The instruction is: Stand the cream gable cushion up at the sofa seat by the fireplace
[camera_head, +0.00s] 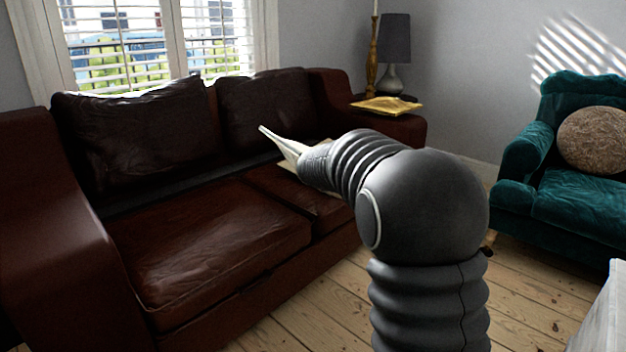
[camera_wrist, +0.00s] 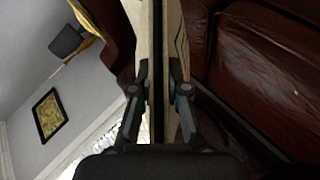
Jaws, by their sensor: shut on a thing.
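The cream cushion shows in the head view as a pale pointed edge (camera_head: 279,143) above the right part of the sofa seat, mostly hidden behind my arm. In the wrist view it is a narrow cream slab (camera_wrist: 174,40) seen edge-on, with a dark band along its middle. My gripper (camera_wrist: 158,78) is shut on it, one finger on each side. In the head view the fingers are hidden by my arm. The dark red-brown leather sofa (camera_head: 210,250) lies below and behind. I cannot tell whether the cushion touches the seat. No fireplace can be made out.
Two dark back cushions (camera_head: 140,135) lean along the sofa back under a window. A side table with a lamp (camera_head: 393,50) and a yellow item (camera_head: 387,106) stands past the sofa's far arm. A teal armchair (camera_head: 570,205) is at right. Floorboards (camera_head: 330,315) are clear in front.

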